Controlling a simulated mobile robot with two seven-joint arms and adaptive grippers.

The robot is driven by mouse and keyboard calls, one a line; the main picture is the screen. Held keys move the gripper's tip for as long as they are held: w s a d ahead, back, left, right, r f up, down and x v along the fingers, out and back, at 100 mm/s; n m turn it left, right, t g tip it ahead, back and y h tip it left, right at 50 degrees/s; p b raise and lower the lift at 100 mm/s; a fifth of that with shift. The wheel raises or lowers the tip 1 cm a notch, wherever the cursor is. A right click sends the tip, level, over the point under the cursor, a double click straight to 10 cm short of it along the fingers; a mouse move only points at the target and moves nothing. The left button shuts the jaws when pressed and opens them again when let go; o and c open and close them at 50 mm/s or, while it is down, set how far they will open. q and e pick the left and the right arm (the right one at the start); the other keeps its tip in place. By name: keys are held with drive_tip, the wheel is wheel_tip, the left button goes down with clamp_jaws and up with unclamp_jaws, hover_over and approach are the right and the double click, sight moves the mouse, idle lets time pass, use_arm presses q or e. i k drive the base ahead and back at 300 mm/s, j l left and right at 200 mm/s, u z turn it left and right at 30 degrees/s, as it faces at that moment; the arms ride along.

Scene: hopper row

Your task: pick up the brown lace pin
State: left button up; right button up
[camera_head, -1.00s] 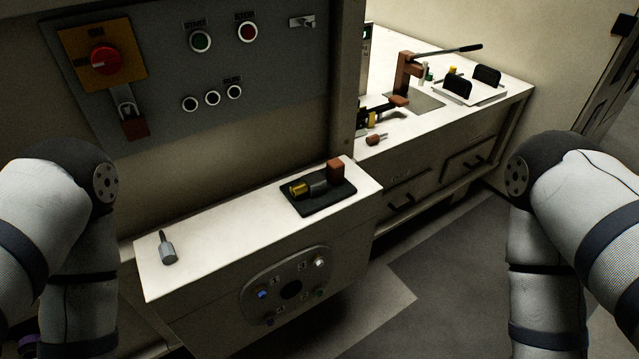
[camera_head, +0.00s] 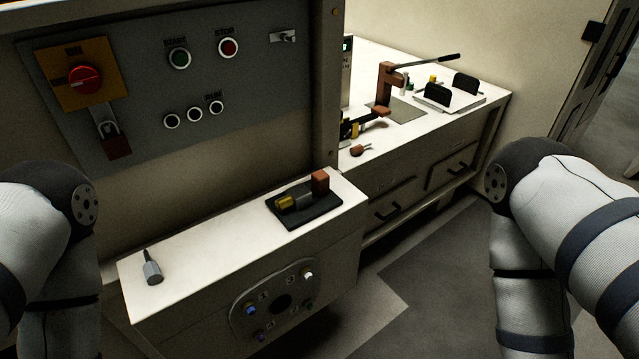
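A small brown-handled pin (camera_head: 357,150) with a short metal shank lies on the white far bench top, near its front edge; it looks like the brown lace pin. A grey pin (camera_head: 152,272) with a thin dark shank lies on the near white ledge at the left. A black tray (camera_head: 304,217) on that ledge holds a brown block (camera_head: 320,182) and a brass-ended cylinder (camera_head: 286,202). Only links of my two arms show at the left and right edges. Both grippers are out of view, and nothing is seen touching the brown pin.
A control panel (camera_head: 130,135) with a red rotary switch stands above the near ledge. A brown lever press (camera_head: 385,85) and a white tray with black uprights (camera_head: 450,105) stand on the far bench. The floor (camera_head: 420,300) right of the ledge is clear.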

sight(358, 149)
drive_tip(key=i+l+z, duration=0.2)
drive_tip(key=i+l, duration=0.2)
drive_tip(key=l, duration=0.25)
drive_tip(key=i+l+z, duration=0.15)
drive_tip(key=i+l, duration=0.3)
drive_tip(key=l, duration=0.15)
